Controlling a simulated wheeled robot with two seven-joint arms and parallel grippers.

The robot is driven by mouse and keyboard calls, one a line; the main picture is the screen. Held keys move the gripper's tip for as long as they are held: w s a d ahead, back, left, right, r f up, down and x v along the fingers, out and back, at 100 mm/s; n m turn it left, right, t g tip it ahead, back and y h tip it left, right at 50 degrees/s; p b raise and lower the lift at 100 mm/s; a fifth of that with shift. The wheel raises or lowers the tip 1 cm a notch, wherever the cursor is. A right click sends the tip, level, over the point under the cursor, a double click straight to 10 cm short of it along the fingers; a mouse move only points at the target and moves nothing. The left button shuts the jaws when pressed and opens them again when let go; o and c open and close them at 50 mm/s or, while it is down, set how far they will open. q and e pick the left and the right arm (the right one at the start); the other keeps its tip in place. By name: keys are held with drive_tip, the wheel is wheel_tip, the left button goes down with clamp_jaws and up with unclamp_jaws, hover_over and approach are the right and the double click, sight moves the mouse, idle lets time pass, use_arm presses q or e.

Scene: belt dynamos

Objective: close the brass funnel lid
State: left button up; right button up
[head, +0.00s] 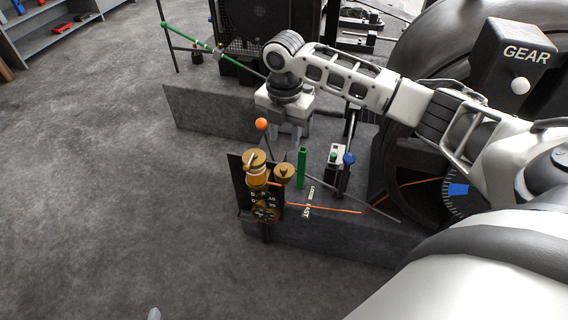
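A brass cup with an amber body (257,175) stands on top of a dark upright plate (238,180) near the middle of the head view. Close to its right is a smaller round brass piece (284,174) with a small knob on top. It looks like the lidded funnel, but I cannot tell how far its lid is open. My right gripper (286,136) hangs above and behind these brass parts, apart from them, fingers pointing down. Its fingers are spread with nothing visible between them. My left gripper is not in view.
An orange-knobbed lever (261,124) rises behind the brass cup. A green post (301,168) and a blue-knobbed lever (349,158) stand to the right. A brass dial (265,207) sits below, with an orange cord (330,209) running right. Open floor lies left.

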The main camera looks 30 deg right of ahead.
sight(284, 167)
wheel_tip(284, 167, down, 10)
drive_tip(key=shift+f+b, duration=0.25)
drive_tip(key=shift+b, duration=0.35)
drive_tip(key=shift+r, duration=0.1)
clamp_jaws()
